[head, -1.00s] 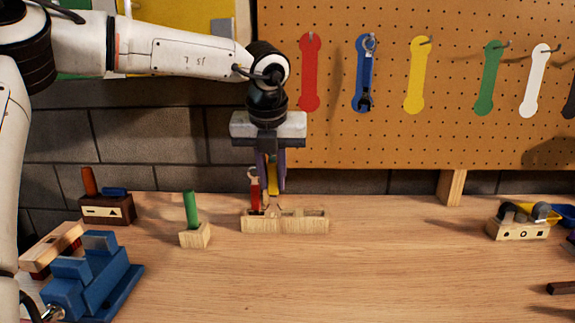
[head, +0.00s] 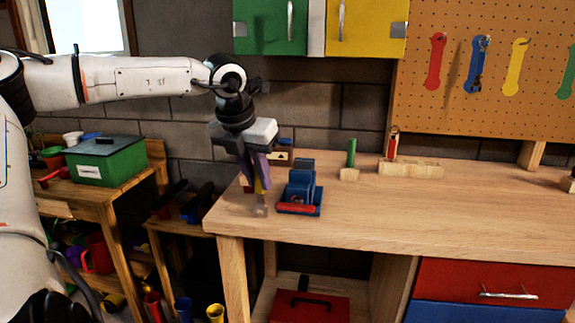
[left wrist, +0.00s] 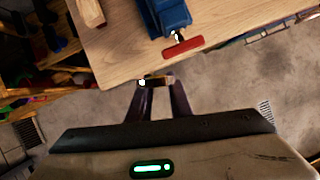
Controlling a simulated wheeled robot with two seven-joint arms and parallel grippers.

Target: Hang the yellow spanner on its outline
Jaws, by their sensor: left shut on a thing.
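My left gripper (head: 258,180) is shut on the yellow spanner (head: 260,190), which hangs roughly upright below the fingers near the workbench's left end. In the left wrist view the fingertips (left wrist: 155,84) close on the spanner (left wrist: 156,79), seen end-on beside the bench edge. Most of the spanner's upper part is hidden by the fingers. The yellow outline (head: 516,67) is bare on the pegboard (head: 455,110) at the far right, well away from the gripper. My right gripper is out of view.
A blue vise (head: 301,188) with a red handle stands just right of the gripper. A blue spanner (head: 477,68) hangs on the pegboard. The bench front is clear.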

